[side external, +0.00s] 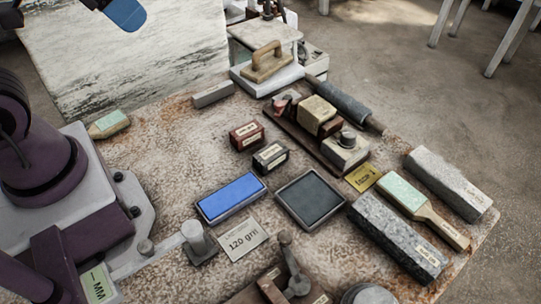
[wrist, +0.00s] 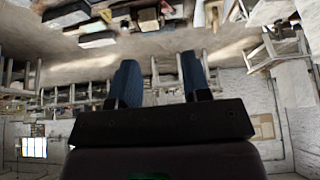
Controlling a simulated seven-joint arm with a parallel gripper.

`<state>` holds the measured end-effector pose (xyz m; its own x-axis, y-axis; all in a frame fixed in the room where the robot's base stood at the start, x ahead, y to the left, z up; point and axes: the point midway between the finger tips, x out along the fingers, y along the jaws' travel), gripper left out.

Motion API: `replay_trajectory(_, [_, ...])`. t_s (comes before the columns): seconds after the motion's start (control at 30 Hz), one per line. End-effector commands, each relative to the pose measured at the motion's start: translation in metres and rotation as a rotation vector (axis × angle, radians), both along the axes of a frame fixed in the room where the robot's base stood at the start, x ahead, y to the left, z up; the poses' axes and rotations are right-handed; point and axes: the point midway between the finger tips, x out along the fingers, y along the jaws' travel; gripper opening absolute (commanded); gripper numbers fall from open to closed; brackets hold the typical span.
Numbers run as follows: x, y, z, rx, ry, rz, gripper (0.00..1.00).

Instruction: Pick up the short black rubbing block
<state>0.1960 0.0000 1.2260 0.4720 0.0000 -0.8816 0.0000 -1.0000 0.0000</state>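The short black rubbing block (side external: 270,158) lies on the rust-stained table in the side external view, with a pale label on its side. It sits just in front of a dark red block (side external: 247,135) of similar size. My gripper shows in the wrist view (wrist: 160,78) with its two blue fingers spread apart and nothing between them. In the side external view only a blue fingertip (side external: 125,14) shows at the top left, high and well away from the black block. The wrist view faces the room, and I cannot make out the black block there.
A blue stone (side external: 231,197) and a dark slab in a tray (side external: 310,199) lie in front of the block. A wooden rack with blocks (side external: 318,133) stands to its right. A grey bar (side external: 213,94) lies behind. The table left of the red block is fairly clear.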

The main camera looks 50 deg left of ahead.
Motion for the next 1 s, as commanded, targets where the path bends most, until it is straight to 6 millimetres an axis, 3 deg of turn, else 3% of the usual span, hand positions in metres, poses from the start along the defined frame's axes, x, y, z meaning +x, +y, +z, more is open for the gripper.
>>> replay_trajectory(0.03, [0.0, 0.0, 0.0, 0.0, 0.0, 0.0, 0.55])
replay_trajectory(0.23, [0.0, 0.0, 0.0, 0.0, 0.0, 0.0, 1.0])
replay_trajectory(0.47, [0.0, -0.001, -0.001, 0.0, 0.004, -0.002, 1.0])
replay_trajectory(0.63, [0.008, -0.004, -0.02, 0.005, 0.11, -0.02, 1.0])
replay_trajectory(0.77, [0.029, -0.011, -0.041, 0.026, 0.236, -0.065, 1.0])
replay_trajectory(1.0, [0.081, -0.031, -0.09, 0.117, 0.417, -0.345, 1.0])
